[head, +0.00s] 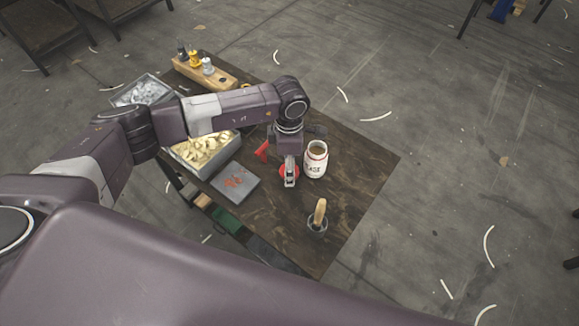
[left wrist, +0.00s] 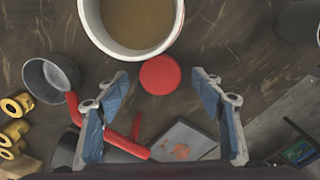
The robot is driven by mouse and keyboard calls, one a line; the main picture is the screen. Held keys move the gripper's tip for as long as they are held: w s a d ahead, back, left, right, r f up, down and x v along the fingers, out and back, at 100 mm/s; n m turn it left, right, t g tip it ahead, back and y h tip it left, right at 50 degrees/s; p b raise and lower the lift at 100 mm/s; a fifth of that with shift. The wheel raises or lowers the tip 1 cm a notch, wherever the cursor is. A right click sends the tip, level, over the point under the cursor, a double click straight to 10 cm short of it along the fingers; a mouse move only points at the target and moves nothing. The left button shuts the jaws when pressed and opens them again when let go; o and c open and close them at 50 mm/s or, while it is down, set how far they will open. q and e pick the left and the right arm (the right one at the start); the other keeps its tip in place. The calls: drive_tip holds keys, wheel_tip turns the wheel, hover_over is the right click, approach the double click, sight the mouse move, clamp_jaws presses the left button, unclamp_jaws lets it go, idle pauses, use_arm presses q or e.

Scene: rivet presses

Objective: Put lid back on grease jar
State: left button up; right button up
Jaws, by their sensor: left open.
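The grease jar (head: 315,161) is a white, open-topped jar with tan grease inside. It stands upright on the dark wooden table, and its open mouth fills the top of the left wrist view (left wrist: 133,48). The red round lid (left wrist: 160,75) lies beside the jar, off it. In the head view the lid is mostly hidden behind my gripper. My left gripper (left wrist: 160,78) is open and empty, pointing down above the lid, with its fingertips on either side of it in the wrist view. Whether they are at lid height I cannot tell. My right gripper is not in view.
A cup with a wooden-handled brush (head: 319,215) stands near the front corner. A grey tray with red marks (head: 236,183), a bin of pale pieces (head: 201,169) and a wooden block with bottles (head: 205,73) are leftward. A metal cup (left wrist: 50,79) and red-handled tool (left wrist: 120,143) lie close by.

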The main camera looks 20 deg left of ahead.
use_arm(q)
drive_tip(key=shift+f, duration=0.55)
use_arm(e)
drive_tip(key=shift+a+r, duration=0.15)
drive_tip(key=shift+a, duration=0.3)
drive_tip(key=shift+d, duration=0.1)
use_arm(q)
drive_tip(key=c, duration=0.8)
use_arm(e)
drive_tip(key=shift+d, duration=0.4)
use_arm(q)
drive_tip(key=shift+o, duration=0.2)
drive_tip(key=shift+r, duration=0.1)
wheel_tip(320, 180, up, 20)
drive_tip(key=b, duration=0.5)
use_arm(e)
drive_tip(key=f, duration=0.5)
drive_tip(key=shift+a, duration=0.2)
